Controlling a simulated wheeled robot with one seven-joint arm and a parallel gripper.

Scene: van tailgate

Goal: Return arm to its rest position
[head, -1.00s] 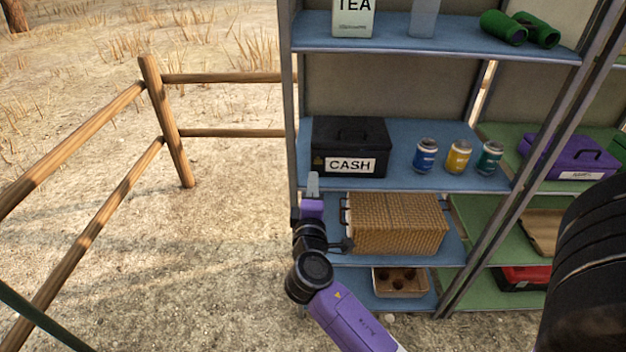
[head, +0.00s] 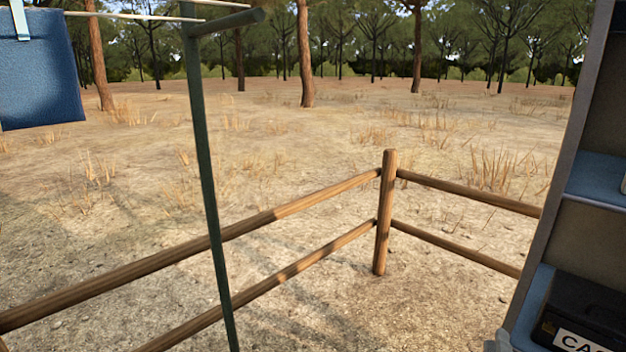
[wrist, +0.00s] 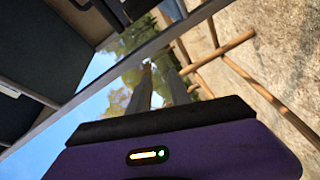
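My gripper (wrist: 158,88) shows in the wrist view. Its two grey fingers stand apart, with trees and sky visible between them, and nothing is held. The purple gripper body with a small lit indicator fills the bottom of that view. In the head view a small grey piece at the bottom edge, left of the shelf unit, looks like a fingertip of mine; the rest of the arm is out of that view.
The metal shelf unit (head: 545,200) stands at the right of the head view, with a black cash box (head: 590,305) on a blue shelf. A wooden fence (head: 383,215) crosses the middle. A green pole (head: 205,170) and a hanging blue cloth (head: 40,70) are at the left.

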